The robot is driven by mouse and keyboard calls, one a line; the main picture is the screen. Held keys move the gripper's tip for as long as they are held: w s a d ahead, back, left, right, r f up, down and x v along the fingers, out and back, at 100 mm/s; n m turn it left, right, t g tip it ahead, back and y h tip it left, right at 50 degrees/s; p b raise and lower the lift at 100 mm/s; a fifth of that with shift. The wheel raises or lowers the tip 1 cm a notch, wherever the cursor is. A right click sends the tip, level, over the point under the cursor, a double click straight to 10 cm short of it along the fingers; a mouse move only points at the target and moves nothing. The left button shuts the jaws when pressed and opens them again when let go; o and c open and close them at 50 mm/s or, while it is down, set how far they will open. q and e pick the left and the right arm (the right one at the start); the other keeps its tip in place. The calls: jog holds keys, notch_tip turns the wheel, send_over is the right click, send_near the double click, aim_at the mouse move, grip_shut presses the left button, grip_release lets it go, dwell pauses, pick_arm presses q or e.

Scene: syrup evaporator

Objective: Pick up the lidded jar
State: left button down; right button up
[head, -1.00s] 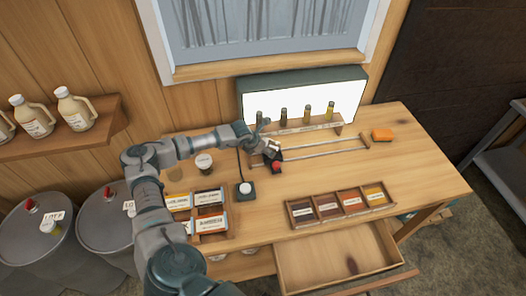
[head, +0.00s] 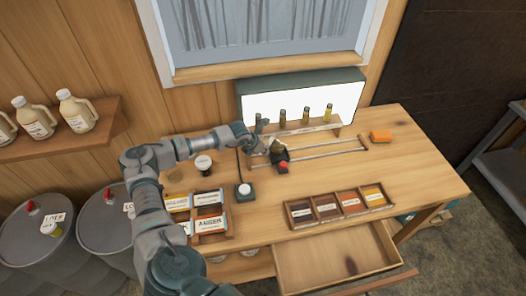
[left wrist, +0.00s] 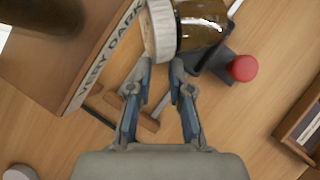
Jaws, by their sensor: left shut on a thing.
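The lidded jar (left wrist: 198,28) shows in the left wrist view as amber-brown glass with a pale ribbed lid (left wrist: 158,30). It lies tilted across my fingertips at the top of that view. My left gripper (left wrist: 162,66) is shut on it near the lid. In the head view my left gripper (head: 264,146) is above the rails at the back of the bench, and the small brownish jar (head: 277,147) is partly hidden at its tip. My right gripper is not in view.
A black piece with a red knob (head: 283,166) is close by the jar. Sample bottles (head: 306,113) stand before a lit panel behind. A dark pot with a white top (head: 203,163), a white-button box (head: 244,190) and labelled trays (head: 338,204) stand around.

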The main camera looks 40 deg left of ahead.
pick_arm(q)
jog(key=shift+w+a+r, duration=0.1)
jog(key=shift+r, duration=0.15)
jog(key=s+r+b, duration=0.1)
jog(key=s, duration=0.4)
jog(key=s+d+r+b, duration=0.1)
jog(key=s, duration=0.4)
jog(key=s+d+r+b, duration=0.1)
jog(key=s+r+b, duration=0.1)
jog(key=s, duration=0.3)
jog(key=shift+s+d, duration=0.15)
jog(key=shift+s, duration=0.25)
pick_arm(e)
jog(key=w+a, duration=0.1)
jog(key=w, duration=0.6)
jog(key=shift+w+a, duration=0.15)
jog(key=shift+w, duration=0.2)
pick_arm(q)
jog(key=shift+c, duration=1.9)
grip_release()
jog(key=shift+r, duration=0.1)
